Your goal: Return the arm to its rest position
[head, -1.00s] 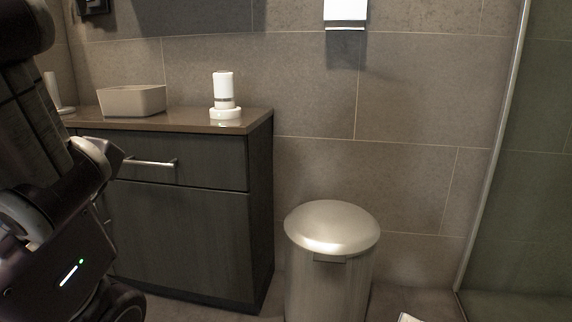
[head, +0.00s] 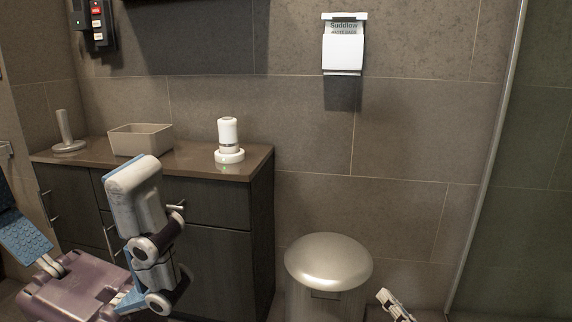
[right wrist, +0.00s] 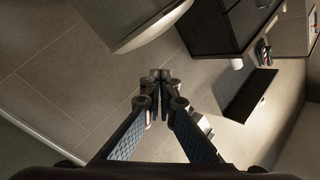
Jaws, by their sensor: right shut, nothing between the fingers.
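My right gripper (head: 385,296) shows only as small, pale fingers at the bottom edge in the head view, right of the bin. In the right wrist view its two fingers (right wrist: 160,76) meet at the tips with nothing between them. My left gripper (head: 78,215) is large at the lower left of the head view. Its blue-padded fingers stand wide apart and hold nothing visible. The rest of both arms is mostly out of view.
A metal bin (head: 328,262) stands beside the dark vanity cabinet (head: 220,250). A tan box (head: 140,140), a white dispenser (head: 228,135) and a pale upright holder (head: 66,130) stand on the counter. A paper holder (head: 343,52) hangs on the wall. Glass (head: 525,180) bounds the right side.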

